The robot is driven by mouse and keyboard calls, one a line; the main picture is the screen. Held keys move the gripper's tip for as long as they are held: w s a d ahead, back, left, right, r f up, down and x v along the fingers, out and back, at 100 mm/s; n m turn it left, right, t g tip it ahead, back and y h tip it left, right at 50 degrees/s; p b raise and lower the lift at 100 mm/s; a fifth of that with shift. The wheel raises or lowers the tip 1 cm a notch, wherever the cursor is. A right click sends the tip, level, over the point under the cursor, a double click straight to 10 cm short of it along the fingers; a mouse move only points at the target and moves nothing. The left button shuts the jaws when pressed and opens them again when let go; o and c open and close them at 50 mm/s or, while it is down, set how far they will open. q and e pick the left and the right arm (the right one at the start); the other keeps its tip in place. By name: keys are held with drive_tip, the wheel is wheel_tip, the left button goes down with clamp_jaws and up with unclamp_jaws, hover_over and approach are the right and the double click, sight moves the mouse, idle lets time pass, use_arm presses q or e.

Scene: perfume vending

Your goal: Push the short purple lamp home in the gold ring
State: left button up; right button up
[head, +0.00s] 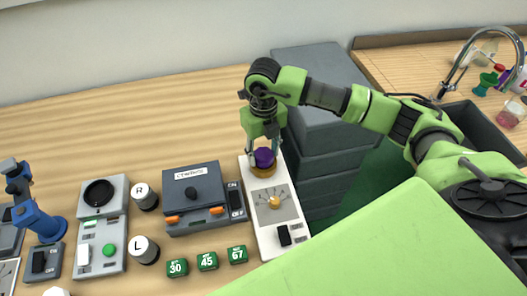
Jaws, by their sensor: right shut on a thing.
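The short purple lamp (264,157) stands at the top end of a white panel (268,233), within the gold ring (263,171). The ring shows just below the lamp's dome. How deep the lamp sits in the ring I cannot tell. My right gripper (265,152) points down from above and is shut on the purple lamp, with a finger on each side of it. My left gripper is not in view.
The panel also bears a gold knob (274,202) and a black switch (284,235). A grey box (194,190) stands close on its left, and dark grey blocks (325,150) rise close on its right. Green tags (207,261) lie in front. Bare table lies behind the boxes.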

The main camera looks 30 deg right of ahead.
drive_tip(key=o, duration=1)
drive_tip(key=o, duration=0.6)
drive_tip(key=shift+c, duration=0.2)
drive_tip(key=shift+r+p, duration=2.05)
drive_tip(key=shift+r, duration=1.45)
